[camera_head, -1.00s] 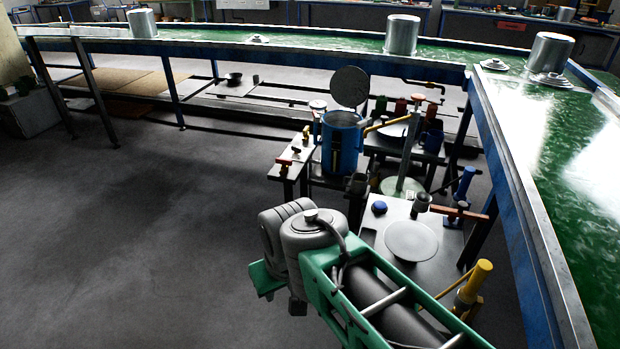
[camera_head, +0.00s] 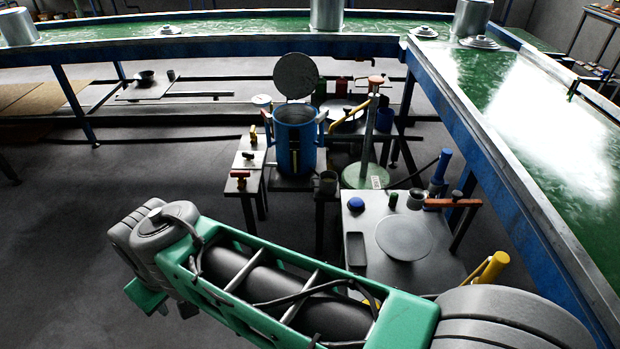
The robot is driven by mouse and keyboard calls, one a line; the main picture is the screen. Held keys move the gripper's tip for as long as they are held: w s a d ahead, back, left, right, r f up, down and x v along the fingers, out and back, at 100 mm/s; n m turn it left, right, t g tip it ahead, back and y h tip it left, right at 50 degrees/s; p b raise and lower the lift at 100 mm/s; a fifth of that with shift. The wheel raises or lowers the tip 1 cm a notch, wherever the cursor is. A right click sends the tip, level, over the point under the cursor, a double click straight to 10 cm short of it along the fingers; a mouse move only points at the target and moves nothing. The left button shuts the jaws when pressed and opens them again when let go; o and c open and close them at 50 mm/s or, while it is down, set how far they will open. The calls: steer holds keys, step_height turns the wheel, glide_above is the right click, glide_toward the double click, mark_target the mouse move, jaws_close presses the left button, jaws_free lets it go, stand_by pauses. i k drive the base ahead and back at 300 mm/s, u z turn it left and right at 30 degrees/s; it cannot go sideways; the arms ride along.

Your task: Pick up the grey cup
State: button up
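A small dark grey cup (camera_head: 328,183) stands beside the blue pot (camera_head: 295,140), at its lower right. A second small dark cup-like thing (camera_head: 416,199) stands at the back right of the grey low table; I cannot tell for sure which is the task's cup. Another small dark cup (camera_head: 171,75) is far off at the left, next to a dark bowl (camera_head: 145,78). My green and grey arm crosses the lower part of the view, in front of these things. My gripper is not in view, so its state is hidden.
The low grey table (camera_head: 365,255) carries a round plate (camera_head: 404,238) and a blue knob (camera_head: 355,204). A green-based post (camera_head: 369,135) stands behind it. A long green-topped bench (camera_head: 500,120) with a blue frame bounds the back and right. The floor at left is clear.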

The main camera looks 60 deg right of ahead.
mark_target(328, 180)
steer(key=z, duration=0.4)
steer(key=i, duration=0.95)
steer(key=z, duration=0.8)
steer(key=i, duration=0.3)
steer(key=z, duration=0.2)
